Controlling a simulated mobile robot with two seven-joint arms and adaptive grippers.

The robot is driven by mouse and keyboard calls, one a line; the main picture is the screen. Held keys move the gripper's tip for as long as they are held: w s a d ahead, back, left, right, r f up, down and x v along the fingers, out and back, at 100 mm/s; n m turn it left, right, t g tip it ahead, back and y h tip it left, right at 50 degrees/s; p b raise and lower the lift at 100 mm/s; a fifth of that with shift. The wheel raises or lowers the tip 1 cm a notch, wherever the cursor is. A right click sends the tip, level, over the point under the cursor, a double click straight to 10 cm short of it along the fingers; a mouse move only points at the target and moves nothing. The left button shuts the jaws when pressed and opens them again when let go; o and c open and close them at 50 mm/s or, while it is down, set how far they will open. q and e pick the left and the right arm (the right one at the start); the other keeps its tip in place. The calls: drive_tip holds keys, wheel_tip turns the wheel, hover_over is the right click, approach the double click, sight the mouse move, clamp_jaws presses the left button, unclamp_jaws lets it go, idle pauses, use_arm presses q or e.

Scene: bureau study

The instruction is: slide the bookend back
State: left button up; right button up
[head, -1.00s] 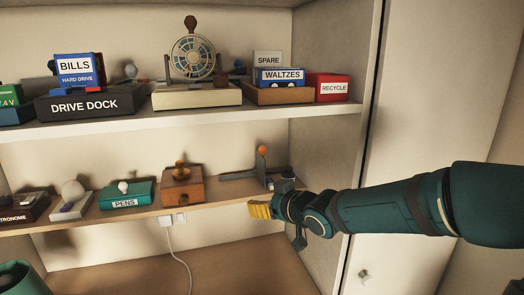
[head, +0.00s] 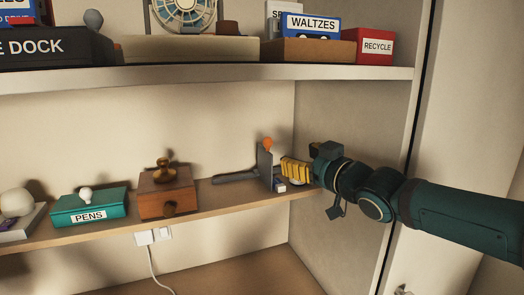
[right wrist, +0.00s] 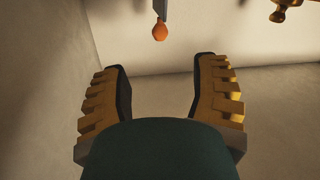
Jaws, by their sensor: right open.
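The bookend (head: 264,168) is a dark grey upright plate on the lower shelf near its right end. An orange knob (head: 268,144) shows at its top, and a dark flat bar (head: 235,177) runs left from it along the shelf. My right gripper (head: 296,170) has yellow ribbed fingers and is just right of the plate; I cannot tell whether it touches. In the right wrist view its fingers (right wrist: 160,75) are spread with nothing between them. The orange knob (right wrist: 160,32) hangs beyond the fingertips there, on a grey stem. My left gripper is not in view.
A wooden box (head: 166,193) with a brass-coloured knob stands left of the bar, then a teal PENS box (head: 95,206). A small pale block (head: 280,185) lies by the plate's foot. The upper shelf (head: 200,80) is overhead; the cabinet side wall (head: 345,130) is at right.

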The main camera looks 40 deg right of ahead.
sight(271, 143)
drive_tip(key=w, duration=0.4)
drive_tip(key=w+d, duration=0.1)
drive_tip(key=w, duration=0.3)
drive_tip(key=w+b, duration=0.1)
drive_tip(key=w, duration=0.4)
drive_tip(key=shift+w+d+r, duration=0.1)
drive_tip(key=shift+d, duration=0.1)
drive_tip(key=shift+o, duration=0.2)
clamp_jaws()
